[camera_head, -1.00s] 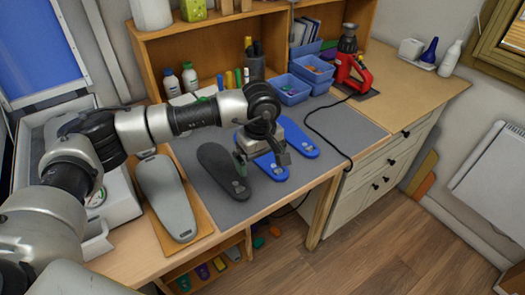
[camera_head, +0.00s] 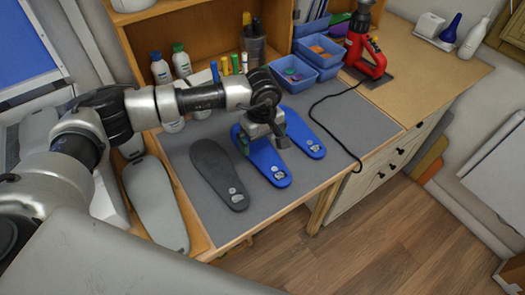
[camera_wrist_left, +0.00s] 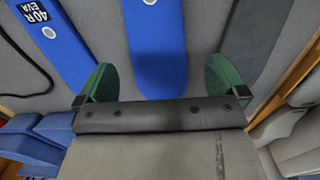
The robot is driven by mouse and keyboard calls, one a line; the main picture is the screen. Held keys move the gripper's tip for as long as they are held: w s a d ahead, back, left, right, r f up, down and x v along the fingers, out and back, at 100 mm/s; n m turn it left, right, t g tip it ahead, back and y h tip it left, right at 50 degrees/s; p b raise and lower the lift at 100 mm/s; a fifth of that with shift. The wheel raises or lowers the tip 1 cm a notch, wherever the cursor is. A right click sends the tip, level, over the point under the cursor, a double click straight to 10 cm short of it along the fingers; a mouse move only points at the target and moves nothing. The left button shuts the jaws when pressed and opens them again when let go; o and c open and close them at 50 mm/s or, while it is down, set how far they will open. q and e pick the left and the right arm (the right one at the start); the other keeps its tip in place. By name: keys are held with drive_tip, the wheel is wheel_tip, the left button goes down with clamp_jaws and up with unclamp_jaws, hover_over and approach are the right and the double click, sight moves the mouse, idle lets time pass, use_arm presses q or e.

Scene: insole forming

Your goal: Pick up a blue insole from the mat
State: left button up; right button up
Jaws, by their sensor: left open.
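Two blue insoles lie on the grey mat (camera_head: 345,120). I cannot tell the exact height of the fingers above the mat. My right gripper is not in view.
A dark grey insole (camera_head: 218,172) lies left of the blue ones, close to one finger. A grey form (camera_head: 156,205) lies farther left. Blue bins (camera_head: 290,75), a red tool (camera_head: 362,50) and white bottles (camera_head: 160,68) stand behind. A black cable (camera_head: 325,120) crosses the mat's right part.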

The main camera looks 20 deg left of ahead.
sight(262, 154)
use_arm(q)
drive_tip(key=shift+f, duration=0.35)
drive_tip(key=f, duration=0.1)
drive_tip(key=f+p, duration=0.1)
drive_tip(key=f, duration=0.1)
drive_tip(key=f+p, duration=0.1)
drive_tip(key=shift+w+f, duration=0.25)
drive_tip(key=shift+w, duration=0.15)
drive_tip(key=shift+f+p, duration=0.3)
drive_tip(key=shift+f, duration=0.1)
drive_tip(key=shift+a, duration=0.1)
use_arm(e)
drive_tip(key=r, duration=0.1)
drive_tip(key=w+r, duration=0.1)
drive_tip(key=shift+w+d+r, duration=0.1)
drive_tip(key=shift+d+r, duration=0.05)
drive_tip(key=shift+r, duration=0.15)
use_arm(q)
drive_tip(key=shift+c, duration=0.2)
drive_tip(key=c, duration=0.6)
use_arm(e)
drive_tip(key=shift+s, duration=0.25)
